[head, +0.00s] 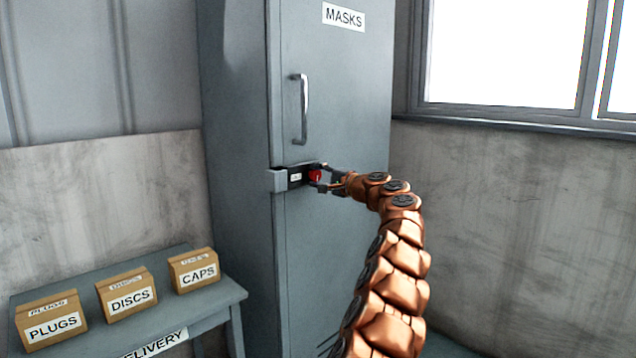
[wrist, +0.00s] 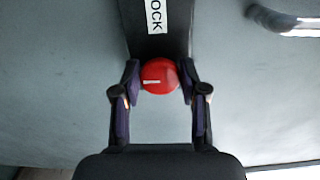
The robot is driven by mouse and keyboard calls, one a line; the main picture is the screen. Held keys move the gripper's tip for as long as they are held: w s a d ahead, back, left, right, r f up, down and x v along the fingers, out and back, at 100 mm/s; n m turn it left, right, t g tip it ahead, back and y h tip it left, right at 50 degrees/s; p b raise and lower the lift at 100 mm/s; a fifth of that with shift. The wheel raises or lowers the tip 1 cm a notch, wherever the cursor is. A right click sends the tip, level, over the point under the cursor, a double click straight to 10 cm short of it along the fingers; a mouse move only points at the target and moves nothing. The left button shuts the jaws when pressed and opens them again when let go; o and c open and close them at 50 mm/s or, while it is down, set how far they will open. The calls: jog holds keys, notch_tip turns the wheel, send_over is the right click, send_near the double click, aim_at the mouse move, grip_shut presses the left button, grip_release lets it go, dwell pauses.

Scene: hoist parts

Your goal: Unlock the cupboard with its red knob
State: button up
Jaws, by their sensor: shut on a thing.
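The grey cupboard (head: 340,95) stands upright with a MASKS label near its top, and its door looks closed. The red knob (head: 315,175) sits on a dark lock plate (head: 295,178) at the door's left edge, below the handle. My gripper (head: 322,178) reaches it from the right. In the wrist view the red knob (wrist: 159,76) lies between the two fingertips of my gripper (wrist: 160,80), which are shut on its sides. A pale mark shows on the knob's face. The plate (wrist: 160,45) carries a label whose visible letters read OCK.
A vertical metal handle (head: 301,108) is on the door above the lock. A delivery table (head: 215,297) at the lower left holds boxes marked PLUGS (head: 52,318), DISCS (head: 127,294) and CAPS (head: 194,270). A window (head: 505,50) is in the right wall.

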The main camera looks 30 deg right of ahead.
dwell(0.5)
jog(key=o, duration=1.1)
jog(key=shift+s, duration=0.15)
jog(key=shift+v, duration=1.4)
jog(key=shift+s+d, duration=0.2)
jog(key=shift+s, duration=0.4)
send_near(316, 175)
jog(key=shift+v, duration=1.4)
